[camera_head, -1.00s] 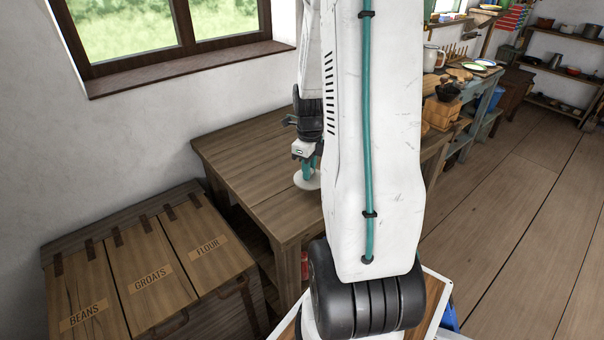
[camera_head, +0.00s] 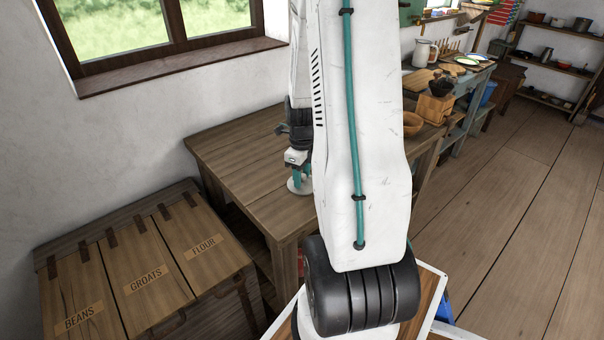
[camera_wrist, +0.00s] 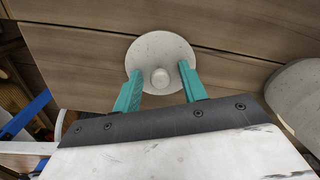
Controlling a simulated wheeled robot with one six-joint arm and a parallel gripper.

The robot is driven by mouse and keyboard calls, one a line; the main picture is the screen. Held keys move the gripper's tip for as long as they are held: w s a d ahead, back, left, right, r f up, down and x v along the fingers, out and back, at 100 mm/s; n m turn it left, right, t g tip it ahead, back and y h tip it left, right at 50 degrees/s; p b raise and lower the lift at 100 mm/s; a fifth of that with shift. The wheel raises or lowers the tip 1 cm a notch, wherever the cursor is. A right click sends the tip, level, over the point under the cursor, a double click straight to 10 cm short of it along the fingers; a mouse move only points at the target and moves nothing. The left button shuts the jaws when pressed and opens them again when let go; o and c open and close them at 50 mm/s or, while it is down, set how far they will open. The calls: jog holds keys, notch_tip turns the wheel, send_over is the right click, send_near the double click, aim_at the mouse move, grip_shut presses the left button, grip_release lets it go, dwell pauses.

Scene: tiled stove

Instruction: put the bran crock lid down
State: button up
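The bran crock lid is a pale round disc with a small knob. It appears to lie flat on the wooden table (camera_head: 240,150), near its front edge, in the head view (camera_head: 293,187). In the wrist view the lid (camera_wrist: 160,48) is below my gripper (camera_wrist: 160,67). The two teal fingers stand apart on either side of the knob, with a gap showing on each side. The gripper also shows in the head view (camera_head: 301,180), just over the lid. My arm hides part of the table.
A pale rounded object (camera_wrist: 298,95), partly cut off, stands right of the lid in the wrist view. A chest labelled beans, groats and flour (camera_head: 150,275) stands left of the table. A wooden bowl (camera_head: 411,124) is at the right. The table's left part is clear.

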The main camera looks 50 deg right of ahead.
jog(key=shift+r, duration=0.15)
notch_tip(320, 180, up, 12)
jog(key=a+r+n, duration=0.5)
jog(key=a+n, duration=0.1)
jog(key=a, duration=0.2)
jog(key=s+a+r+n, duration=0.2)
jog(key=s+a+n, duration=0.2)
jog(key=a+n, duration=0.3)
jog(key=s+a+r+n, duration=0.3)
jog(key=a+n, duration=0.5)
jog(key=n, duration=0.3)
jog(key=s+a+r+n+t, duration=0.1)
jog(key=s+a+r+n, duration=0.2)
jog(key=n, duration=0.7)
jog(key=s+a, duration=0.2)
jog(key=a, duration=0.2)
jog(key=shift+s+a+r, duration=0.15)
jog(key=shift+s, duration=0.2)
